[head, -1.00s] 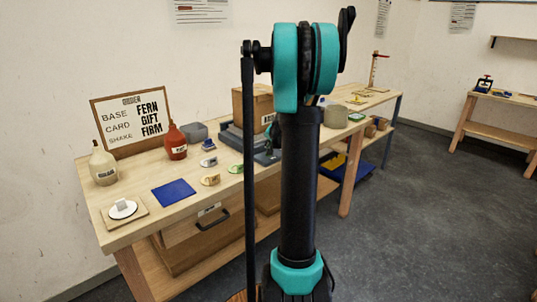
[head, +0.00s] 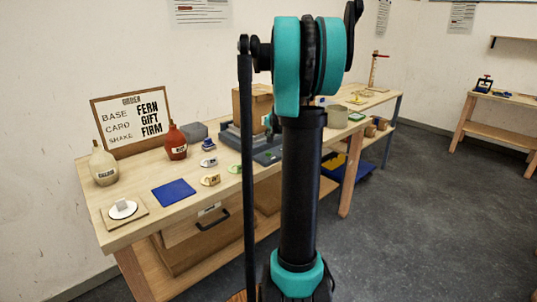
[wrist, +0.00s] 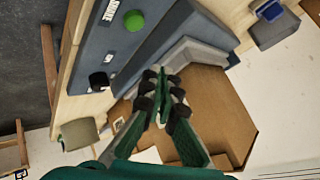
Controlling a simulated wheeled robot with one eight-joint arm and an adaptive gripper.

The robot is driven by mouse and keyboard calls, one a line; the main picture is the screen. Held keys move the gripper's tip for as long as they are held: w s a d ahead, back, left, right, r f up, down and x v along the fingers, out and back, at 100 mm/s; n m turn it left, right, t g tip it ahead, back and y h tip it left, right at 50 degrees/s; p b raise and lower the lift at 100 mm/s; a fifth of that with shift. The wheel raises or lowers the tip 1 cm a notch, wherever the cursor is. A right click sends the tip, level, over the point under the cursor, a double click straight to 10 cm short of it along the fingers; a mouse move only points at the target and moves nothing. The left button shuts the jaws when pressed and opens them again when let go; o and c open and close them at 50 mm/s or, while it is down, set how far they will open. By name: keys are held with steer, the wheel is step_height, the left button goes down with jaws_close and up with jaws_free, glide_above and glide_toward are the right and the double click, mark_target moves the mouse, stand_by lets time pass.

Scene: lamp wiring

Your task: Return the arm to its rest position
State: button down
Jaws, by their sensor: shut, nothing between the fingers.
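My arm stands folded in front of the table in the head view, its upright black link and teal joint large in the middle. My gripper (wrist: 165,88) shows in the wrist view with its green fingers together and nothing between them. It is above a cardboard box (wrist: 212,100) and a grey-blue fixture (wrist: 125,45) with a green round button. In the head view my arm hides most of the gripper, and the box (head: 243,105) and the fixture (head: 233,135) are partly covered.
The wooden table (head: 135,230) holds a blue mat (head: 173,193), a cream bottle (head: 103,165), a red bottle (head: 175,142), a white disc on a board (head: 123,210) and several small labelled pieces. An order board (head: 131,122) stands behind. The floor (head: 420,210) at right is clear.

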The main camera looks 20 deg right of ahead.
stand_by(0.4)
steer(key=s+a+f+n+g, duration=0.1)
steer(key=s+a+f+n, duration=0.2)
steer(key=s+a, duration=0.65)
steer(key=s+a+f+n+g, duration=0.1)
steer(key=s+a+f+n, duration=0.1)
steer(key=s, duration=0.7)
steer(key=s+a+f+n+g, duration=0.1)
steer(key=s+a+f+n, duration=0.1)
steer(key=s+a+f, duration=0.3)
steer(key=s+a+f+n+g, duration=0.2)
steer(key=s+a+f, duration=0.2)
steer(key=s, duration=0.9)
steer(key=shift+s+a+f+n+y, duration=0.2)
steer(key=shift+s+f+n+y, duration=0.15)
steer(key=shift+f, duration=0.55)
